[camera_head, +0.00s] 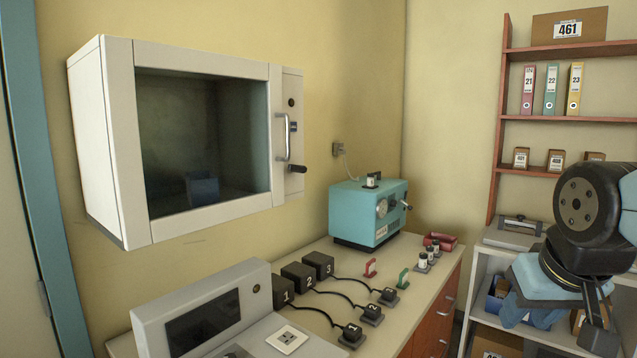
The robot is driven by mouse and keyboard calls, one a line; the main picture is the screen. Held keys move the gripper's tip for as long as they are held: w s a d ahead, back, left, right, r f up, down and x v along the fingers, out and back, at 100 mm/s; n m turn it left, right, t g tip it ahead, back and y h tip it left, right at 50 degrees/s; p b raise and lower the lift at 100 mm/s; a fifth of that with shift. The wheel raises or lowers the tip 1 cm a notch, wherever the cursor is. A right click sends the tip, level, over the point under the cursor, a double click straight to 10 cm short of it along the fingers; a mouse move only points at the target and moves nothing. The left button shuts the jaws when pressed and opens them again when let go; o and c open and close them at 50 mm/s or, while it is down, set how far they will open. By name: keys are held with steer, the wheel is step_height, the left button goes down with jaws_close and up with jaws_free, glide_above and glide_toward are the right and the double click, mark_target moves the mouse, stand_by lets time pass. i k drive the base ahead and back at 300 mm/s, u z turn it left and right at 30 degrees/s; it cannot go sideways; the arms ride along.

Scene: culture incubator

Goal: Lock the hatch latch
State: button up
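The hatch is the glass-fronted door (275,87) of a white wall cabinet (98,150) on the left. It looks closed. A vertical metal handle (284,138) is on its right side. A dark latch lever (296,169) sticks out sideways below the handle, at the cabinet's right edge. I cannot tell from its pose whether it is locked. My gripper (600,335) is at the lower right, far from the cabinet and in front of the shelves. It points down, partly cut off, and its opening is unclear.
Below the cabinet, a counter (410,300) holds a teal device (360,212), black numbered boxes (300,275) with cables, and a grey console (200,310). Red shelves (560,117) with binders stand at the right. The air before the hatch is clear.

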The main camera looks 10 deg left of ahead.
mark_target(301, 169)
steer(key=k, duration=0.5)
steer(key=z, duration=0.5)
steer(key=i, duration=1.05)
steer(key=u, duration=0.4)
